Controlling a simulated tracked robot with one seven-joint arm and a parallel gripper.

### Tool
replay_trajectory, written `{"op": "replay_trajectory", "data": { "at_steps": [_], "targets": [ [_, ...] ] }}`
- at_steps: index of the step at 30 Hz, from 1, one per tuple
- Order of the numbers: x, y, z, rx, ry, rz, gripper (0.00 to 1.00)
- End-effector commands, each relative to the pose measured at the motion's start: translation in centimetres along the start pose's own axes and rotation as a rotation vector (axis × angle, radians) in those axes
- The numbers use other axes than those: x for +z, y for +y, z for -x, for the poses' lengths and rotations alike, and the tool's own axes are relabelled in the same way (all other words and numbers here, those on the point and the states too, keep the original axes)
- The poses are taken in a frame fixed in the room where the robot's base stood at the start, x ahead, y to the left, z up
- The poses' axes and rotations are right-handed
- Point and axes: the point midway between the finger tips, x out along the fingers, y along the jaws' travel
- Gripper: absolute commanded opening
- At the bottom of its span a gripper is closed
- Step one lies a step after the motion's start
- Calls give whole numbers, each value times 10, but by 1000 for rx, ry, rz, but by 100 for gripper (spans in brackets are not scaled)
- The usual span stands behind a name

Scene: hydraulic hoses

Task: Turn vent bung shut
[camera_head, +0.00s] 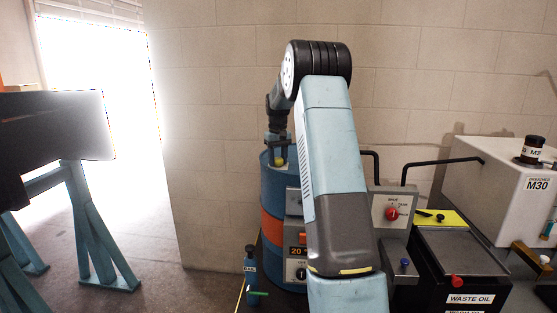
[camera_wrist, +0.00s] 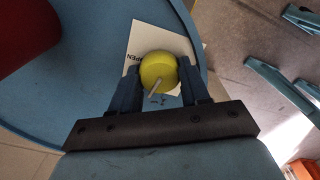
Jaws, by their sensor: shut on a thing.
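The vent bung is a round yellow cap (camera_wrist: 159,72) with a pale line on its top. It sits on a white label on the blue drum top (camera_wrist: 85,95); part of the word "OPEN" shows on the label (camera_wrist: 132,58). My gripper (camera_wrist: 159,82) has one finger on each side of the bung and is shut on it. In the head view the bung (camera_head: 279,161) shows small and yellow below my gripper (camera_head: 278,148), at the top of the blue and orange drum (camera_head: 272,225). My arm hides the drum's right side.
A red object (camera_wrist: 30,30) stands on the drum top to the left in the wrist view. Right of my arm are a box with a red knob (camera_head: 391,213), a waste oil tank (camera_head: 460,252) and a white M30 tank (camera_head: 490,180). A small blue bottle (camera_head: 250,265) stands before the drum.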

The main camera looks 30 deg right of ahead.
Motion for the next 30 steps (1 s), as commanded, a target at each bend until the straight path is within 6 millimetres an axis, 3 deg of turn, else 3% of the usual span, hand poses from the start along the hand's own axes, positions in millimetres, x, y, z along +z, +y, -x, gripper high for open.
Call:
{"op": "replay_trajectory", "data": {
  "at_steps": [12, 27, 28, 30],
  "targets": [
    [2, 0, -2, -2, -6, 165, 15],
    [2, 0, -2, -2, -7, 183, 15],
    [2, 0, -2, -2, -7, 183, 48],
    [1, 0, -2, -2, -6, 182, 54]
  ]
}}
